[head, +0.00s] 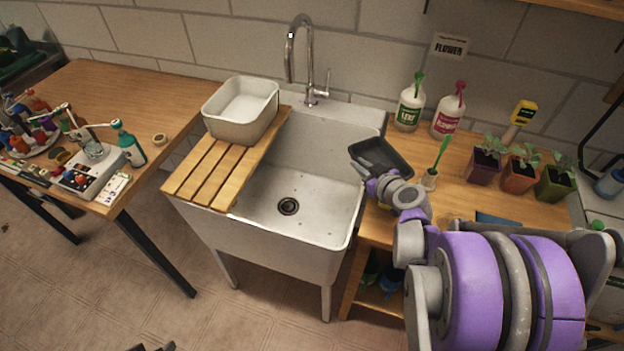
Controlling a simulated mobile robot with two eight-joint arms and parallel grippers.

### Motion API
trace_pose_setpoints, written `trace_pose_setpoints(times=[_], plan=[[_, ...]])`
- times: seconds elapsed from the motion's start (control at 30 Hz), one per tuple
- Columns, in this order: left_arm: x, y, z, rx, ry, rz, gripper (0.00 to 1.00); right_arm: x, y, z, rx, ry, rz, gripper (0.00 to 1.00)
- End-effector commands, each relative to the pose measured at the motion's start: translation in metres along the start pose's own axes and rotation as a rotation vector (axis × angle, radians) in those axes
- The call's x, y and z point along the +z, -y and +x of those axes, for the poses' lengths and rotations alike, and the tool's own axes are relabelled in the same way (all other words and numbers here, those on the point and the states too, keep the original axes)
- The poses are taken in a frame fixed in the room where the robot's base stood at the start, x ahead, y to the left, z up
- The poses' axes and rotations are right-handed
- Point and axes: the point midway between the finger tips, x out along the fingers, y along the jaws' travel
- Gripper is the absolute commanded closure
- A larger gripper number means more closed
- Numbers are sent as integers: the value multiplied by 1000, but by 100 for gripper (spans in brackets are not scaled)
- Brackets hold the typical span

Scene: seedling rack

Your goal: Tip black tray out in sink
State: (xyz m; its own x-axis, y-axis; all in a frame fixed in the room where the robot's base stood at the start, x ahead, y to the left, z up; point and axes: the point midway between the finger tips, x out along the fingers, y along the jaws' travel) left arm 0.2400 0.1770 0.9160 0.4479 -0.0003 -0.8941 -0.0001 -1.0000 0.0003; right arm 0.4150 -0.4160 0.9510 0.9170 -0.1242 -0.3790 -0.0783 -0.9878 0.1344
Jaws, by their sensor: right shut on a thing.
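The black tray (396,156) is a shallow dark rectangular tray at the right rim of the sink, beside the wooden worktop. It looks roughly level, and I cannot tell whether it holds anything. My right gripper (366,168) is shut on its near left edge, and my purple and grey arm comes in from the lower right. The white sink (300,222) is in the middle, with its basin bare around a dark drain. Dark tips at the bottom edge may be my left gripper (154,347); they are mostly cut off.
A white tub (240,112) stands on a slatted wooden board (208,174) over the sink's left side. A chrome tap (310,85) rises behind. Two bottles (411,104), a green brush (440,153) and potted seedlings (519,172) stand on the right worktop.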

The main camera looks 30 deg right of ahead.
Motion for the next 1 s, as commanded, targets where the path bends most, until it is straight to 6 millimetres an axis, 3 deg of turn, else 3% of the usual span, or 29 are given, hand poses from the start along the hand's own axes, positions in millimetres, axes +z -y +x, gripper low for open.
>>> trace_pose_setpoints(times=[1.0], plan=[[19,0,22,0,13,0,50,27,34,28,81,153,-256,100]])
